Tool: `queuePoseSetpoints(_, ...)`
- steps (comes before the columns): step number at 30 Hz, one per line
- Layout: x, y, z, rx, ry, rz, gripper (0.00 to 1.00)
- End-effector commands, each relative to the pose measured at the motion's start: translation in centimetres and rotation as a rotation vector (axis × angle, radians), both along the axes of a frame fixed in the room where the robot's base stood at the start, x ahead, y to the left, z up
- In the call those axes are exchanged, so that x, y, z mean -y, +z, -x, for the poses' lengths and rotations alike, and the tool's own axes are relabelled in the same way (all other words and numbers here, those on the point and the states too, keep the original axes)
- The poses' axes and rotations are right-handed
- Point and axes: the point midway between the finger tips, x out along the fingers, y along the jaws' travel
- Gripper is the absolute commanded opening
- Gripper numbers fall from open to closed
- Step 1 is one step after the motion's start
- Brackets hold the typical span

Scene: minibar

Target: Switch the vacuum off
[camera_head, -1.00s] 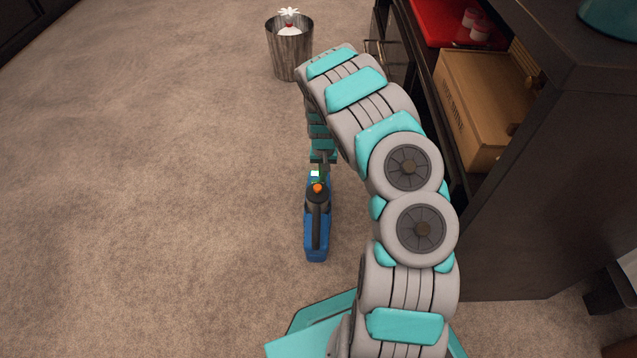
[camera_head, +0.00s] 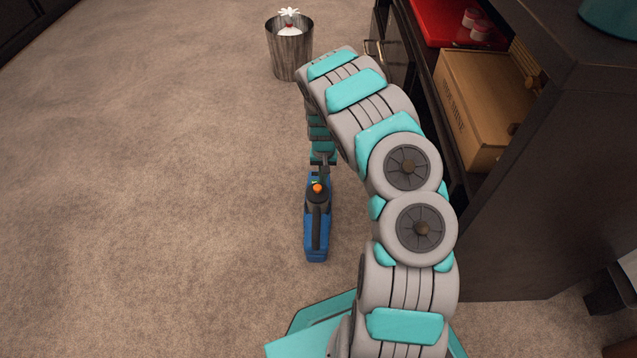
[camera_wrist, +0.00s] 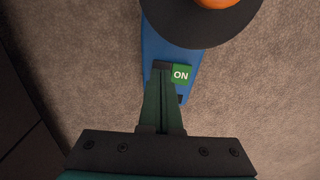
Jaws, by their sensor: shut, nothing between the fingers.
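The vacuum (camera_head: 316,240) is a small blue unit on the carpet with a black top and handle and an orange knob (camera_head: 318,188). In the wrist view, its blue body (camera_wrist: 160,45) lies beyond my fingers, with part of the black round top and orange knob at the upper edge. A green label reading "ON" (camera_wrist: 181,75) shows just right of the fingertips. My gripper (camera_wrist: 162,66) is shut and empty, its tips over the vacuum's blue end beside the label. Whether they touch it I cannot tell. In the head view, my gripper (camera_head: 322,178) is at the vacuum's far end.
A metal bin (camera_head: 290,52) with a red-and-white item inside stands at the back. The carpet to the left is clear.

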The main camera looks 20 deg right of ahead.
Motion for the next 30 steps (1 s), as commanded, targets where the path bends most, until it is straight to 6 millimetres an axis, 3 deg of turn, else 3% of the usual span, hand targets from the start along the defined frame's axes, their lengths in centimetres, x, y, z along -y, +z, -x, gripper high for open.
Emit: queuePoseSetpoints(30, 0.0, 6.8, 0.0, 0.0, 0.0, -0.001, 0.0)
